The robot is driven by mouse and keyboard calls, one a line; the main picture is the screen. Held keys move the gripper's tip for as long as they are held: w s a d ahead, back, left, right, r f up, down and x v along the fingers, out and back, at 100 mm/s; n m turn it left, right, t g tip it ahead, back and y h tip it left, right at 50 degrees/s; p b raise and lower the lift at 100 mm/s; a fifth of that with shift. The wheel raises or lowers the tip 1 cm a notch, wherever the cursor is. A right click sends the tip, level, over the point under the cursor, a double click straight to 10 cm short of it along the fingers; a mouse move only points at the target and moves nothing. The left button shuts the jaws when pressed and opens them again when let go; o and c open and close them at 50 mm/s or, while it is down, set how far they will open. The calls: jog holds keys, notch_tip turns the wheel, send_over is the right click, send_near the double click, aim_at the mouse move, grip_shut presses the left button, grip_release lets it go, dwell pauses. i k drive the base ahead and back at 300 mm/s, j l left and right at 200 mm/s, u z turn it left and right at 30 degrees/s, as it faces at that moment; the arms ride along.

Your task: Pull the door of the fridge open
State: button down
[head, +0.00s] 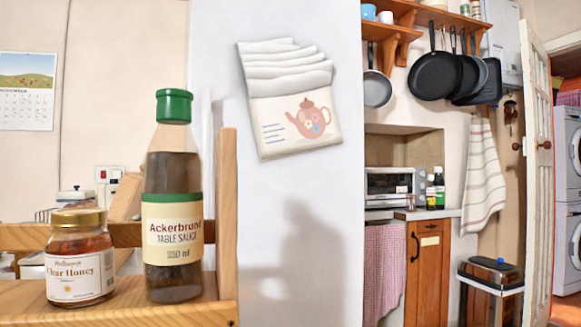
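A tall plain white surface (290,210) fills the middle of the head view from top to bottom. It may be a side or face of the fridge, but I cannot tell. No handle, hinge or door gap shows on it. A folded tea towel with a teapot print (305,118) shows against its upper part. A soft dark shadow lies on its lower part. My gripper is not in view.
A wooden shelf (120,302) close at lower left bears a honey jar (80,262) and a green-capped sauce bottle (173,215).

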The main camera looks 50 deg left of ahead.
aim_at(300, 224)
jog(key=u, duration=1.7)
